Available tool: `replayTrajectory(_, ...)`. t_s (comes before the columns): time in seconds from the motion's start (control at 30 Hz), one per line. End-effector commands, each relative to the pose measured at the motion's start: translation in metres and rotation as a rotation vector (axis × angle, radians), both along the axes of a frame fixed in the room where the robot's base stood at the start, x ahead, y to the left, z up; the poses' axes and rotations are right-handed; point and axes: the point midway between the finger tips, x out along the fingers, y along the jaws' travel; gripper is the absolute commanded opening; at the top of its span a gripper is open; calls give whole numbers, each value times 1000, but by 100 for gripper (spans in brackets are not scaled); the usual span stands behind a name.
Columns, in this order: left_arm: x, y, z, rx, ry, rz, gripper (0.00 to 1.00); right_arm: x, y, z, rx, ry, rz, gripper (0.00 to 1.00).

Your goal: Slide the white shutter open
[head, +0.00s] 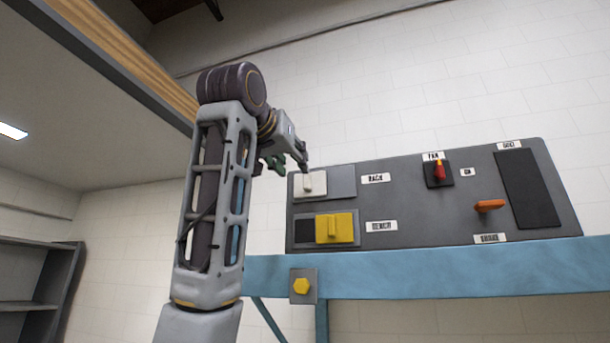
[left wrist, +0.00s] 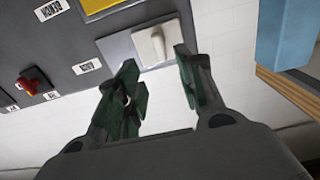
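The white shutter (head: 309,184) with its raised white handle sits at the left end of a grey track plate, at the upper left of the panel (head: 410,215). No dark opening shows beside it. In the left wrist view the shutter (left wrist: 149,46) lies just beyond the fingertips. My left gripper (head: 290,164) is open and empty at the shutter's upper left. In the left wrist view its green-padded fingers (left wrist: 157,62) are spread, with the handle ahead, closer to the right finger. I cannot tell whether a finger touches it. My right gripper is not in view.
A yellow shutter (head: 334,228) sits below, with a dark opening at its left. A red switch (head: 439,172), an orange handle (head: 489,206) and a dark slot (head: 527,188) are farther right. A blue beam (head: 420,276) runs beneath. A shelf (head: 35,275) stands far left.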

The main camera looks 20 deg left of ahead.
Motion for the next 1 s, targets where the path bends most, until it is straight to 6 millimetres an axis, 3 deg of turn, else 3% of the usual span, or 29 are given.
replayTrajectory(0.6, 78, -2, 1, 0, 2, 0, 38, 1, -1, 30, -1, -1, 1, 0)
replayTrajectory(1.0, 99, -3, 1, 0, 0, 0, 38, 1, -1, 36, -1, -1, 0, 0)
